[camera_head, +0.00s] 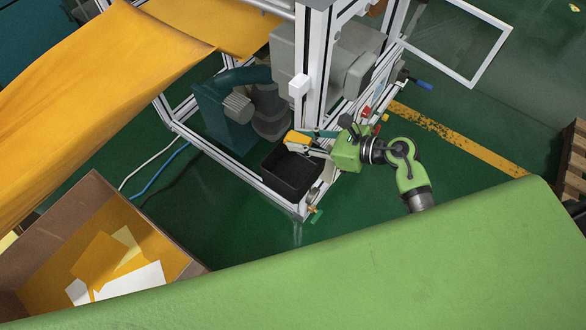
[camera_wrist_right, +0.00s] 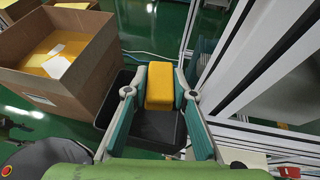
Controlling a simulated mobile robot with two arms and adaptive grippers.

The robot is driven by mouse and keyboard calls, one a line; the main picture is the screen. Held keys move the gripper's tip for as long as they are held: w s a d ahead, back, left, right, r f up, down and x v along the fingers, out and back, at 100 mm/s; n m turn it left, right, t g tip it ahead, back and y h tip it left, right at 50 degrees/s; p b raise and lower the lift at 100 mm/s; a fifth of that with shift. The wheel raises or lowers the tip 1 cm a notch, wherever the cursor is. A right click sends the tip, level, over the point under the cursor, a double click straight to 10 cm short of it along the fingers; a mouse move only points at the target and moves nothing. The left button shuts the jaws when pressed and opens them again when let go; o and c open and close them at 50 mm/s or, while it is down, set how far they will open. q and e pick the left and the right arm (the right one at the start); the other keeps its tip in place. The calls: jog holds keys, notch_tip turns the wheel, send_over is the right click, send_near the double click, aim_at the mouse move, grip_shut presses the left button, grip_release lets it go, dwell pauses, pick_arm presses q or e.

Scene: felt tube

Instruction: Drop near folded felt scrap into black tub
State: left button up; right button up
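The folded felt scrap (camera_head: 297,139) is a thick yellow-orange pad. My right gripper (camera_head: 304,147) is shut on it, above the black tub (camera_head: 291,175). In the right wrist view the scrap (camera_wrist_right: 160,84) sits between the two teal fingers of my right gripper (camera_wrist_right: 160,78), with grey tips against its sides. The tub (camera_wrist_right: 158,132) is open-topped and shows below and around the scrap, with a gap that I cannot measure. The part of its floor that shows is bare. My left gripper is in neither view.
A cardboard box (camera_head: 43,242) with yellow and white sheets stands at the lower left. A white metal frame (camera_head: 315,75) rises beside the tub, close to my right gripper. Orange felt (camera_head: 95,75) hangs at the upper left. Blue and white cables lie on the green floor.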

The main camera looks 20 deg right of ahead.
jog(key=o, duration=0.5)
jog(key=v, duration=1.2)
jog(key=shift+w, duration=0.1)
